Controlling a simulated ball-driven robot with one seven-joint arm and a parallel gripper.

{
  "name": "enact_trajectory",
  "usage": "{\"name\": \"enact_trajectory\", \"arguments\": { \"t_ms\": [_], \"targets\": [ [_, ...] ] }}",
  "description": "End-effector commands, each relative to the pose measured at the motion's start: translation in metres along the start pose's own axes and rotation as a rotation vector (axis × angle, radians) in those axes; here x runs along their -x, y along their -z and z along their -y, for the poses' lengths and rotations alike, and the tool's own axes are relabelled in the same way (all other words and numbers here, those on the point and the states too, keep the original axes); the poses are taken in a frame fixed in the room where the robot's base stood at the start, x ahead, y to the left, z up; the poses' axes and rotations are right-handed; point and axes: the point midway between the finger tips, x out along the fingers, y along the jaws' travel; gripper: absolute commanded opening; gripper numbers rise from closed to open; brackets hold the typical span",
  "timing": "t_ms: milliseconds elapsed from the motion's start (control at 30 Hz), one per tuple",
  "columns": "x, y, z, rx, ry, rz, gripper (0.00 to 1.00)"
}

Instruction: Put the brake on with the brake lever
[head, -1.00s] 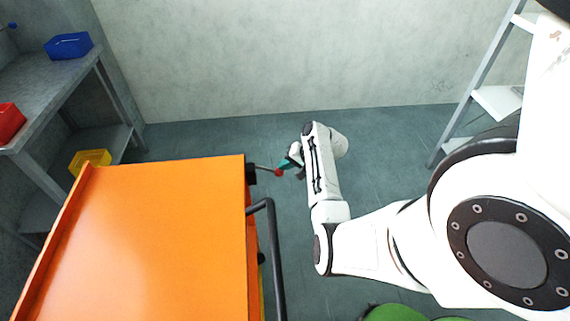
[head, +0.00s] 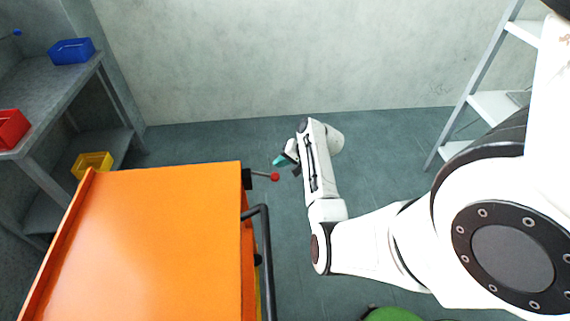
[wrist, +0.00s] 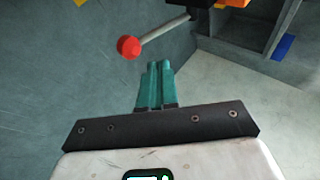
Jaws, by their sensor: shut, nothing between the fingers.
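The brake lever (head: 263,175) is a thin grey rod with a red ball knob (head: 275,177), sticking out to the right from a black mount (head: 247,178) at the far right corner of the orange cart (head: 160,235). In the wrist view the red knob (wrist: 128,47) and the grey rod (wrist: 163,31) lie ahead of the fingertips, slightly left. My gripper (head: 279,160) has teal fingers, which also show in the wrist view (wrist: 160,66). They are together and empty, just beyond the knob in the head view and apart from it.
A black handle bar (head: 266,260) runs along the cart's right side, near my arm. A grey shelf (head: 50,95) with blue, red and yellow bins stands at the left. A ladder-like rack (head: 480,95) is at the right. Floor between cart and wall is clear.

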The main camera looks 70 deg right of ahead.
Motion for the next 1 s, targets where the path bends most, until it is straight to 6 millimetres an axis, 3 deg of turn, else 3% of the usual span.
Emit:
{"name": "enact_trajectory", "arguments": {
  "t_ms": [200,400,600,1000],
  "targets": [
    [0.049,0.001,-0.009,-0.002,-0.003,-0.008,0.0],
    [0.08,0.001,-0.012,-0.003,-0.003,-0.006,0.0],
    [0.092,0.001,-0.012,-0.003,-0.003,-0.004,0.0],
    [0.093,0.001,-0.012,-0.003,-0.003,-0.004,0.0]
  ]
}}
